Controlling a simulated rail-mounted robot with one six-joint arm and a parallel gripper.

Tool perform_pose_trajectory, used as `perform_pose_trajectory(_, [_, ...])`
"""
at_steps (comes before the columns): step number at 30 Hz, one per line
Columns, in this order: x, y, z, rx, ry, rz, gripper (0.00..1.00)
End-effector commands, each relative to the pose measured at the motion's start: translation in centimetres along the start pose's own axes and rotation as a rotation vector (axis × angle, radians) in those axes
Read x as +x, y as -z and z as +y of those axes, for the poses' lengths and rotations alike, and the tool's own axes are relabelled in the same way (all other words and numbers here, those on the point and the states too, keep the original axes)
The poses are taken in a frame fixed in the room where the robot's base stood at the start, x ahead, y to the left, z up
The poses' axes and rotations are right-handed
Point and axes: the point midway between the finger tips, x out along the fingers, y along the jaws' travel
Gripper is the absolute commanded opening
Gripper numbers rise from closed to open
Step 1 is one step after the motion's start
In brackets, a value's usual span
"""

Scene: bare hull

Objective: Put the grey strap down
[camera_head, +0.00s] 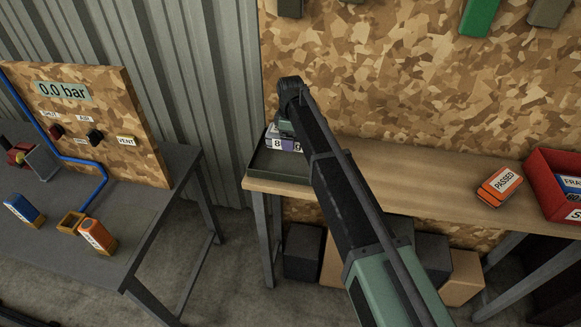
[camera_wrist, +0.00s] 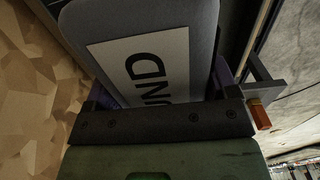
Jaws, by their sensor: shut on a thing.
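The grey strap (camera_wrist: 205,20) fills the upper middle of the wrist view, with a white label of which "UND" shows. My gripper (camera_wrist: 160,98) is shut on it, and its far end runs out of the picture. In the head view my gripper (camera_head: 284,128) is over the back of a dark tray (camera_head: 272,176) at the left end of the wooden bench. The strap cannot be made out clearly there. Purple-and-white pieces (camera_head: 284,145) marked "8" and "9" show at the tray's back, just under my gripper. I cannot tell whether the strap touches anything.
An orange "PASSED" block (camera_head: 498,185) and a red bin (camera_head: 552,183) with labelled pieces are at the bench's right. A dark table (camera_head: 150,215) at left holds a gauge panel (camera_head: 95,120), blue and orange blocks. The tray's front is bare. A chipboard wall stands behind.

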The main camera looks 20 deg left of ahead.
Motion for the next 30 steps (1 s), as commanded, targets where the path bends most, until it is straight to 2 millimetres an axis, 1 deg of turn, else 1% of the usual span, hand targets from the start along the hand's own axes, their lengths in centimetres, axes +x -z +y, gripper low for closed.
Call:
perform_pose_trajectory(1, [1.6,0.0,0.0,0.0,0.0,0.0,0.4])
perform_pose_trajectory(5, [1.3,0.0,0.0,0.0,0.0,0.0,0.4])
perform_pose_trajectory(7, [1.9,0.0,0.0,0.0,0.0,0.0,0.4])
perform_pose_trajectory(12, [5.6,0.0,0.0,0.0,0.0,0.0,0.4])
perform_pose_trajectory(13, [5.9,0.0,0.0,0.0,0.0,0.0,0.4])
perform_pose_trajectory(20, [5.4,0.0,0.0,-0.001,0.0,0.0,0.39])
perform_pose_trajectory(24, [5.9,0.0,0.0,-0.001,0.0,0.0,0.39])
perform_pose_trajectory(25, [5.9,0.0,0.0,-0.001,0.0,0.0,0.81])
perform_pose_trajectory(28, [5.7,0.0,0.0,-0.001,0.0,0.0,0.96])
perform_pose_trajectory(29, [5.7,0.0,0.0,-0.001,0.0,0.0,1.0])
perform_pose_trajectory(30, [5.7,0.0,0.0,-0.001,0.0,0.0,1.0])
